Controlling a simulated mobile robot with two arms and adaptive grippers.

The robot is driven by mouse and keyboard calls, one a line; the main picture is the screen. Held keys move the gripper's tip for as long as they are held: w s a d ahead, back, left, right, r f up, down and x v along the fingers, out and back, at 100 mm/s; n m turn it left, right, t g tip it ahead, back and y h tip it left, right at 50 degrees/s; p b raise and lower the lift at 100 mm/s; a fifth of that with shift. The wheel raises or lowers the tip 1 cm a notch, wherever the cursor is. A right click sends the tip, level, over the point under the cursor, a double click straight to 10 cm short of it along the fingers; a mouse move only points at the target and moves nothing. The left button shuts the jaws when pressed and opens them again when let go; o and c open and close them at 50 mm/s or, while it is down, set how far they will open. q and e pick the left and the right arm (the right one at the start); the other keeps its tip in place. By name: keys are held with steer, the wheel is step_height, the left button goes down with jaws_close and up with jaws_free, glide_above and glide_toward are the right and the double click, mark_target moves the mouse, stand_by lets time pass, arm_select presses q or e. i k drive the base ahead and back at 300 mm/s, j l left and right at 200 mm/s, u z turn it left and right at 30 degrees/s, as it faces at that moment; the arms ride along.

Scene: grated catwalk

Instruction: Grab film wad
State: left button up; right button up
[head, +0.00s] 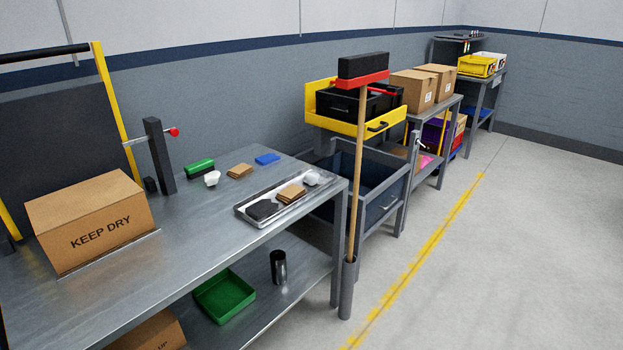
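Two small whitish crumpled pieces that look like film wads are in the head view. One white piece (212,178) sits on the metal workbench (185,250), just in front of a green block. The other, a paler wad (312,178), lies at the right end of a shallow metal tray (272,213) near the bench's right end. I cannot tell for certain which one is the film wad. Neither of my grippers is in view.
The tray also holds a brown stack (291,193) and a dark pad (262,209). A green block (200,167), brown pieces (240,170) and a blue item (267,158) lie behind. A KEEP DRY box (90,220) stands left. A broom (356,180) stands upright at the bench's right end.

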mark_target(312, 178)
steer(key=i+l+z, duration=0.65)
steer(key=i, duration=0.3)
steer(key=i+z, duration=0.3)
steer(key=i, duration=0.2)
steer(key=i+z, duration=0.15)
steer(key=i, duration=0.95)
steer(key=i+u, duration=0.35)
steer(key=i+l+u, duration=0.1)
steer(key=u, duration=0.3)
steer(key=i+l+u, duration=0.2)
steer(key=u, duration=0.15)
